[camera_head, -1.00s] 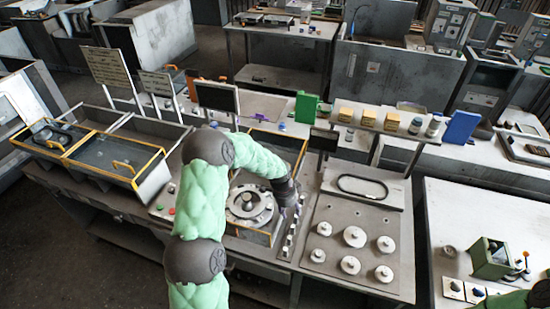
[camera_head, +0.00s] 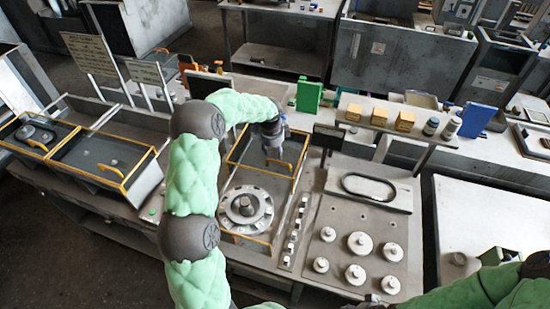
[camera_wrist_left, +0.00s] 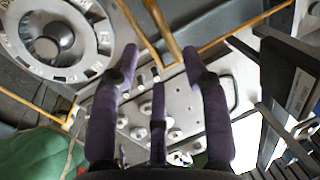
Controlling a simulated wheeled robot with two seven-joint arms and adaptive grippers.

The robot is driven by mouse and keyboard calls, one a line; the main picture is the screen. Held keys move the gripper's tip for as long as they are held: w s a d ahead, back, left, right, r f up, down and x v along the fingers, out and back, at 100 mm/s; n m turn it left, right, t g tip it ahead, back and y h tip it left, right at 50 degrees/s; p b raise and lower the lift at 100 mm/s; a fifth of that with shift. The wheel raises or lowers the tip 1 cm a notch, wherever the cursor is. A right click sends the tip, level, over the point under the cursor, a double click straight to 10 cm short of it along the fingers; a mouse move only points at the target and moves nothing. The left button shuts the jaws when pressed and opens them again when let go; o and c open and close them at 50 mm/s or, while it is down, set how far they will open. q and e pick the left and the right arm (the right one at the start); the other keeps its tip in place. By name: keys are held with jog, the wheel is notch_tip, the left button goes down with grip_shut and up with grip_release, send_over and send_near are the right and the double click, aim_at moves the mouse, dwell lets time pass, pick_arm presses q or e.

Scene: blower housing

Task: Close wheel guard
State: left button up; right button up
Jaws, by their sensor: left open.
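The wheel guard (camera_head: 235,151) is a yellow-edged lid with a dark panel. It stands raised behind the round grey wheel (camera_head: 234,214), which lies uncovered. Its yellow handle (camera_head: 282,165) is just below my left gripper (camera_head: 274,153). In the left wrist view the handle (camera_wrist_left: 166,32) shows between and beyond the spread purple fingertips of my left gripper (camera_wrist_left: 160,62); I cannot tell whether they touch it. The left gripper is open. The wheel (camera_wrist_left: 62,42) shows at upper left there. At the bottom edge of the head view, my right gripper (camera_head: 372,302) is barely visible, its fingers unclear.
Right of the wheel are a strip of small switches (camera_head: 294,232) and a panel with several white knobs (camera_head: 360,243). A shelf (camera_head: 400,125) with yellow boxes stands behind. Another yellow-edged lidded bin (camera_head: 105,160) is at left. A white tabletop (camera_head: 490,215) at right is mostly clear.

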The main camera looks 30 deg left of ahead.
aim_at(275, 162)
pick_arm(q)
jog(key=f, duration=0.2)
jog(key=w+f, duration=0.1)
jog(key=f, duration=0.4)
jog(key=shift+w+a+f+p, duration=0.25)
jog(key=shift+w+f+p, duration=0.05)
jog(key=shift+w+f, duration=0.1)
jog(key=shift+s, duration=0.1)
grip_shut()
